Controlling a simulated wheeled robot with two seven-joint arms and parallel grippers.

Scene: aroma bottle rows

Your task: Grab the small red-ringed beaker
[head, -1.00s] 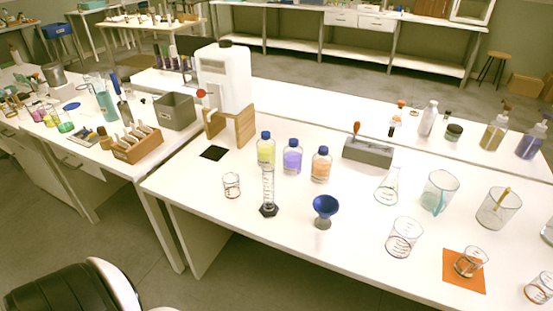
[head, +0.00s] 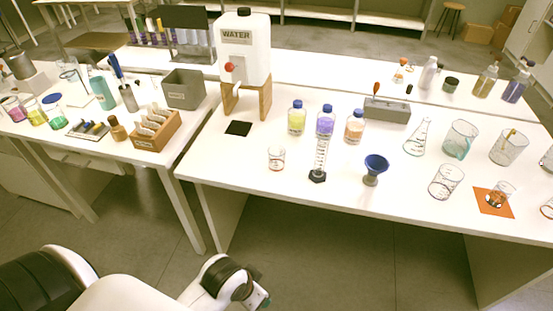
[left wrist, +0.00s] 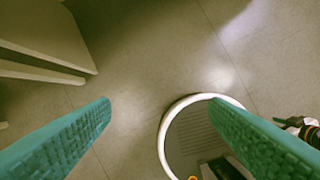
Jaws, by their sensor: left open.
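The small red-ringed beaker (head: 276,157) stands upright near the front left of the white lab table, left of the measuring cylinder (head: 319,160). It is clear glass and looks empty. My left arm comes in low in the head view, with its gripper (head: 260,297) below and in front of the table edge, well apart from the beaker. In the left wrist view the two teal fingers (left wrist: 160,103) are spread wide with nothing between them, over the grey floor. The beaker is not in the left wrist view. My right gripper is not in view.
The blue funnel (head: 375,166) stands right of the cylinder. Capped bottles with yellow (head: 297,120), purple (head: 325,121) and orange (head: 354,129) liquid stand behind. A black square (head: 238,128) lies below the water tank (head: 243,52). A larger beaker (head: 446,181) stands farther right.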

